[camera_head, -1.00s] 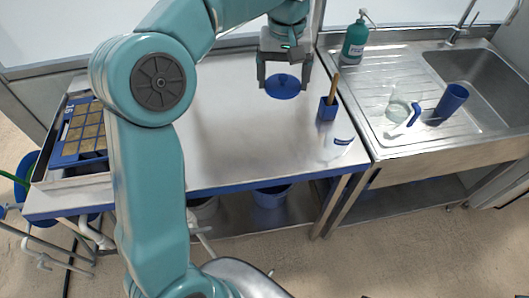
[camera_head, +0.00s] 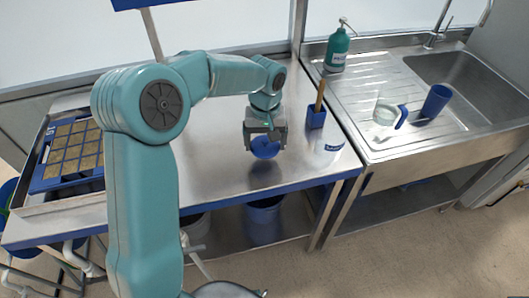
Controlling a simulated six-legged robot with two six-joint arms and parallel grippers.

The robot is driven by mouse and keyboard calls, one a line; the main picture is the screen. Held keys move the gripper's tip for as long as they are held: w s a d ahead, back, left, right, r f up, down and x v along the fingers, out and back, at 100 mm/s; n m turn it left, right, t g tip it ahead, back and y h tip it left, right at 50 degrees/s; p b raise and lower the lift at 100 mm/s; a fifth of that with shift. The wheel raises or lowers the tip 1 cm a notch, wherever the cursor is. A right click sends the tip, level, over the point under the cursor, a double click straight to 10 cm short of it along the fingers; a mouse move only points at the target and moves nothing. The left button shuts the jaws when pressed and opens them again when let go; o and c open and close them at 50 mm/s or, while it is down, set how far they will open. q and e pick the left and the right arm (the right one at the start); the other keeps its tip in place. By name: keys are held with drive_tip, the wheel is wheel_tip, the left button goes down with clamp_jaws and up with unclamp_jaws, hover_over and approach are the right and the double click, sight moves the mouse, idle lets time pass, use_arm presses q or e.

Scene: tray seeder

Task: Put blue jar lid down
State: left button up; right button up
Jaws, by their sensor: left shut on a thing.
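The blue jar lid (camera_head: 265,149) is a round blue disc with a knob, in the fingers of my left gripper (camera_head: 265,138). The gripper points down over the right half of the steel table (camera_head: 215,130), near its front. It is shut on the lid. I cannot tell whether the lid touches the table top. A clear jar with a white and blue label (camera_head: 331,146) stands to the right of the lid, near the table's right edge. My right gripper is not in view.
A blue holder (camera_head: 316,118) with a wooden-handled tool stands behind the jar. A seed tray (camera_head: 73,152) lies at the table's left. The sink unit to the right holds a green pump bottle (camera_head: 338,50), a clear jug (camera_head: 386,112) and a blue cup (camera_head: 436,101). The table's middle is clear.

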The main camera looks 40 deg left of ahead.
sight(265, 147)
use_arm(q)
drive_tip(key=shift+f, duration=2.35)
drive_tip(key=shift+f, duration=0.1)
drive_tip(key=shift+f, duration=0.2)
drive_tip(key=o, duration=0.8)
drive_tip(key=shift+r, duration=0.1)
wheel_tip(265, 147, up, 12)
drive_tip(key=shift+s+r, duration=0.1)
drive_tip(key=shift+r, duration=0.15)
